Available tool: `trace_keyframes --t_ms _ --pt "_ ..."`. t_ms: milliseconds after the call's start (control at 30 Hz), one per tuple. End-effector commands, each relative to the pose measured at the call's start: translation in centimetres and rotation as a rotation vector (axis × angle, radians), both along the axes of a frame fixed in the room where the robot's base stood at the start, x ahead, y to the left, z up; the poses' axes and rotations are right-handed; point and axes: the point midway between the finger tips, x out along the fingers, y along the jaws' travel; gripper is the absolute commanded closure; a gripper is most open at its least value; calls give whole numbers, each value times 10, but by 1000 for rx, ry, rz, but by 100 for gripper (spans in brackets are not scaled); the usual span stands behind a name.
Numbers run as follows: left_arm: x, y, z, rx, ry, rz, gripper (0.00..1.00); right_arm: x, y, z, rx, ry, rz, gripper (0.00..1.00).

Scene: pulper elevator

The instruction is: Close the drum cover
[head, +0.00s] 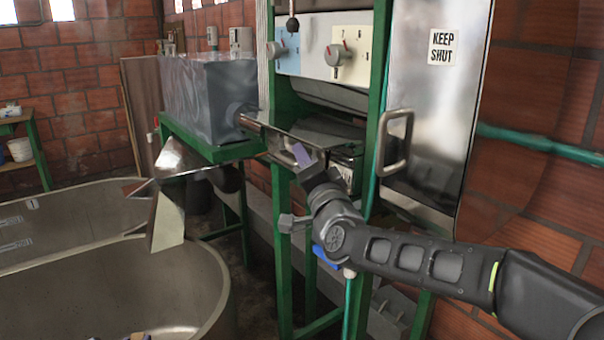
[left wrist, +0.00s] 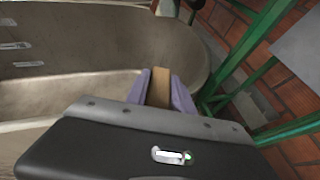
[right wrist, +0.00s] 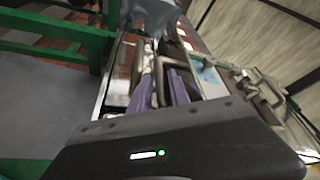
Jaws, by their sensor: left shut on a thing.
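A steel panel marked KEEP SHUT (head: 430,85), with a grey loop handle (head: 397,142) near its left edge, stands upright at the right of the green frame. It may be the drum cover; I cannot tell for sure. My right gripper (head: 303,156) is left of that handle, apart from it, by a metal bar and tray under the control box. In the right wrist view its purple fingers (right wrist: 162,86) stand slightly apart with a metal bar behind or between them. My left gripper (left wrist: 160,88) is shut on a tan strip (left wrist: 160,80) over the basin.
Large grey basins (head: 180,275) fill the lower left. A grey metal box (head: 205,95) rests on a green stand (head: 205,148). Green posts (head: 378,100) flank the machine with its dials (head: 338,56). A shiny bent sheet (head: 167,215) hangs over the basin. A brick wall is behind.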

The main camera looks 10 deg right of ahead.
Motion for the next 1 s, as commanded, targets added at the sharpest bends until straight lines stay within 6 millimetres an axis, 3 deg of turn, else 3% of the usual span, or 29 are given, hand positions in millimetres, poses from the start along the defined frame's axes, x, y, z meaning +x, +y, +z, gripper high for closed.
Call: trace_keyframes --t_ms 200,500,1000 --pt "0 0 0 0 -1 0 100 0 0 0 -1 0 0 78" --pt "0 0 0 0 -1 0 100 0 0 0 -1 0 0 100" --pt "0 0 0 0 -1 0 100 0 0 -1 0 1 0 100"
